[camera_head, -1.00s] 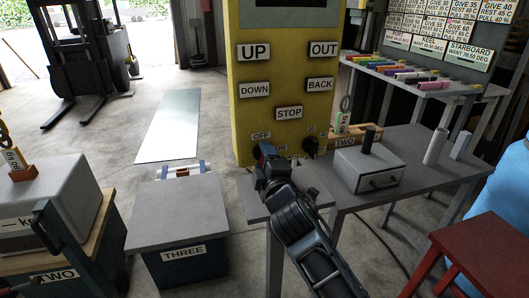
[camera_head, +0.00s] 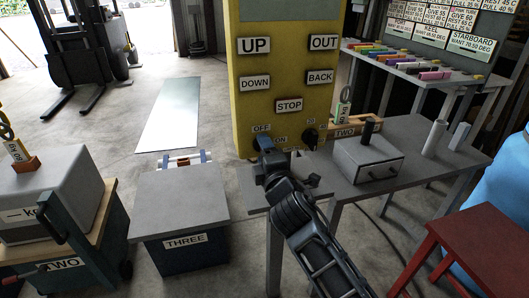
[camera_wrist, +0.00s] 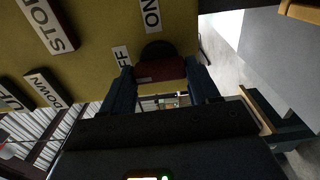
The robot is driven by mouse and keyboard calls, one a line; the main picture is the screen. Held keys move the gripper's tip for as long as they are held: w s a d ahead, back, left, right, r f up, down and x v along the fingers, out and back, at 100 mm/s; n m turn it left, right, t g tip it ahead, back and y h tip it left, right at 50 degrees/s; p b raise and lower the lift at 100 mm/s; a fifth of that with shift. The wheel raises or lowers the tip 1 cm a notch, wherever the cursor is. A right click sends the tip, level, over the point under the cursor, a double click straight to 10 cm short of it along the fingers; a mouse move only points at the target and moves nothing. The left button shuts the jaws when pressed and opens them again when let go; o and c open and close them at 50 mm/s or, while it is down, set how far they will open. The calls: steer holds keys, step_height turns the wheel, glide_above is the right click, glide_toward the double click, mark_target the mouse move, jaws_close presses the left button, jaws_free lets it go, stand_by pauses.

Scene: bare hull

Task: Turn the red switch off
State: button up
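The red switch (camera_wrist: 160,70) shows in the wrist view as a dark red bar in front of a round black base on the yellow control panel (camera_head: 285,65). The OFF label (camera_head: 262,128) and the ON label (camera_head: 280,139) are beside it. My gripper (camera_head: 263,143) is at the panel, just under the OFF label. In the wrist view my gripper's two fingers (camera_wrist: 161,82) are spread wide, one on each side of the red bar. The bar spans most of the gap; I cannot tell whether the fingers touch it. In the head view my gripper hides the switch.
A black knob (camera_head: 310,138) sits on the panel to the right of my gripper. A grey table (camera_head: 425,160) with a grey box (camera_head: 367,160) stands at the right. A red stool (camera_head: 470,235) is at the lower right. A block labelled THREE (camera_head: 180,205) stands at the left.

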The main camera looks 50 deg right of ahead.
steer(key=o, duration=0.4)
steer(key=shift+w, duration=0.1)
steer(key=shift+b+v, duration=1.2)
steer(key=shift+v, duration=2.7)
